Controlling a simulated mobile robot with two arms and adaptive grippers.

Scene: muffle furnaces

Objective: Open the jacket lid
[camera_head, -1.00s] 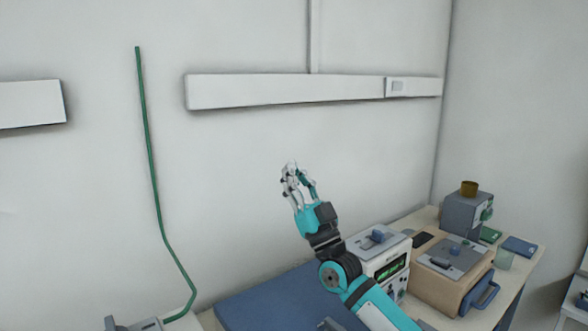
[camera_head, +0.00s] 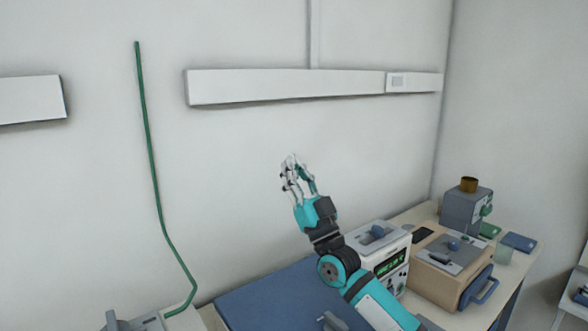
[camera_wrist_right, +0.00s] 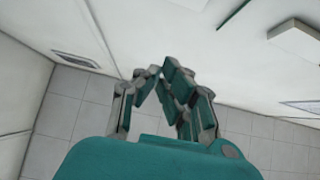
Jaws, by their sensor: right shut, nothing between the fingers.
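A broad, flat blue panel (camera_head: 265,303) lies at the bottom of the head view, with a grey handle (camera_head: 332,321) at its cut-off lower edge. It may be the jacket lid, but I cannot tell for sure. It looks flat and closed. My right gripper (camera_head: 291,163) points up in front of the bare wall, above and apart from the panel. Its fingers are shut and empty. In the right wrist view the fingers (camera_wrist_right: 157,73) come together with nothing between them. My left gripper is out of view.
Right of the panel stand a white device with a green display (camera_head: 391,263) and a beige box with a blue handle (camera_head: 432,287). A grey device (camera_head: 464,212) stands behind. A green hose (camera_head: 153,170) runs down the wall at left.

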